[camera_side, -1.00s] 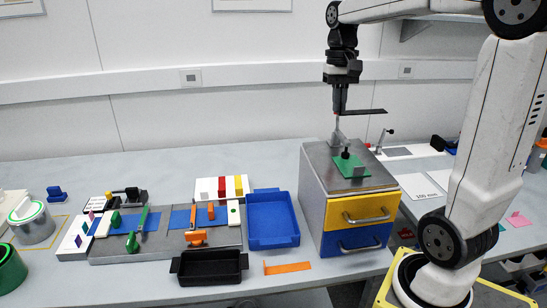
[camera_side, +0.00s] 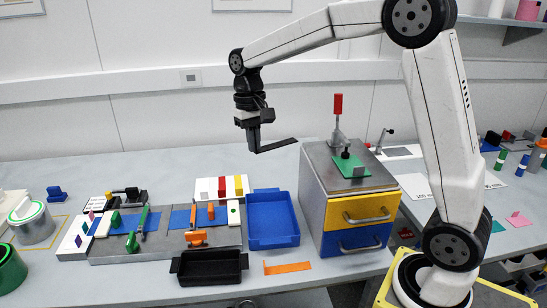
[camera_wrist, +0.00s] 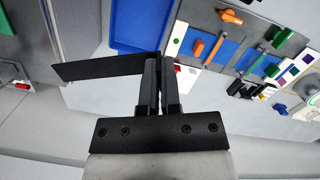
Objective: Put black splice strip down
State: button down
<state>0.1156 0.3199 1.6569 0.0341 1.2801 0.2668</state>
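My gripper (camera_side: 257,147) is shut on the black splice strip (camera_side: 278,145) and holds it in the air, above and behind the blue tray. The strip sticks out to the right in the side view, roughly level with a slight tilt. In the wrist view my gripper (camera_wrist: 157,60) pinches the strip at one end, and the strip (camera_wrist: 100,67) extends to the left, in front of the blue tray's edge. The strip's held end is hidden between the fingers.
A blue tray (camera_side: 250,241) stands beside a drawer cabinet (camera_side: 311,200) with a green plate (camera_side: 365,169) and a red-handled clamp (camera_side: 338,105) on top. A black tray (camera_side: 178,281), an orange strip (camera_side: 287,268) and a grey fixture board (camera_side: 160,250) stand at the left and front.

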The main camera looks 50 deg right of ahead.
jog(key=w+a+f+n, duration=0.1)
jog(key=w+a+f, duration=0.15)
jog(key=a, duration=0.25)
jog(key=s+f+n, duration=0.3)
jog(key=s+f, duration=0.3)
jog(key=f, duration=0.7)
jog(key=shift+s+d+f+n+h, duration=0.2)
jog(key=shift+d+f+n+h, duration=0.1)
jog(key=shift+f, duration=0.05)
jog(key=shift+r, duration=0.1)
notch_tip(320, 180, up, 23)
jog(key=m+y, duration=0.1)
jog(key=m, duration=0.8)
send_over(339, 184)
notch_tip(339, 184, down, 5)
jog(key=shift+w+d+f, duration=0.1)
jog(key=shift+w+f, duration=0.05)
jog(key=shift+f, duration=4)
